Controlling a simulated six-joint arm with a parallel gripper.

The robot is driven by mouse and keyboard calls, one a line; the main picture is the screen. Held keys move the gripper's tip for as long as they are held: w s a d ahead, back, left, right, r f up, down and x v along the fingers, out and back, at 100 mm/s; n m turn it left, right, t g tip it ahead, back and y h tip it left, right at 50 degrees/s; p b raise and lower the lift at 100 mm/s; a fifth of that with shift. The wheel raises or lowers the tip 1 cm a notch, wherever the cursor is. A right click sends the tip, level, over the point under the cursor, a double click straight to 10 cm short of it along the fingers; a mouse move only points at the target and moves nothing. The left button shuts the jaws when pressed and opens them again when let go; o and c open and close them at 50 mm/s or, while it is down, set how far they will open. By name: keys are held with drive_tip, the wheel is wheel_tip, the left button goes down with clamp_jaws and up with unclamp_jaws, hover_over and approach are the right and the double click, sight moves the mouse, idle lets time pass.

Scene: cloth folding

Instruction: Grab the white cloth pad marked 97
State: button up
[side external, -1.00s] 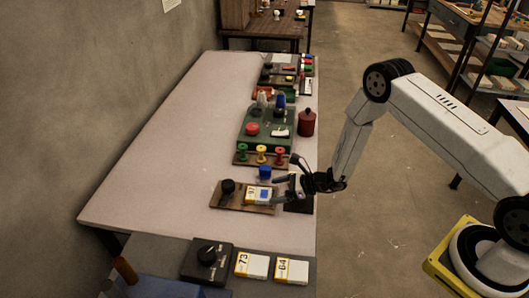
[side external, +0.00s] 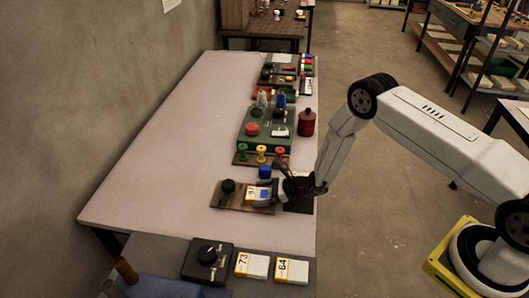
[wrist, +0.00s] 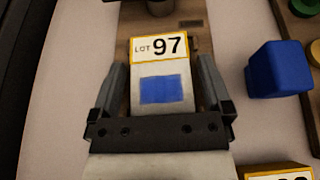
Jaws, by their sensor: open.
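The white cloth pad marked 97 (wrist: 160,107) has a yellow-edged label reading LOT 97 and a blue square. It lies on a brown wooden board (side external: 232,203), and it also shows in the side view (side external: 251,194). My gripper (wrist: 160,65) is open, with one finger on each side of the pad. In the wrist view small gaps show between the fingers and the pad. The pad's near end is hidden behind the gripper's crossbar. In the side view my gripper (side external: 270,194) is low over the right end of the board and partly covers the pad.
A black knob (side external: 228,186) stands on the board's left part. A blue block (wrist: 279,69) is close to my right finger in the wrist view. Pads marked 73 (side external: 251,265) and 64 (side external: 291,269) lie nearer the camera. The table's left side is clear.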

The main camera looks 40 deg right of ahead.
idle(0.3)
drive_tip(key=c, duration=1.1)
drive_tip(key=shift+o, duration=0.2)
drive_tip(key=shift+r, duration=0.2)
drive_tip(key=shift+r, duration=0.8)
drive_tip(key=s+d+r, duration=0.2)
drive_tip(key=s+r, duration=0.9)
drive_tip(key=s, duration=0.3)
drive_tip(key=shift+d, duration=0.15)
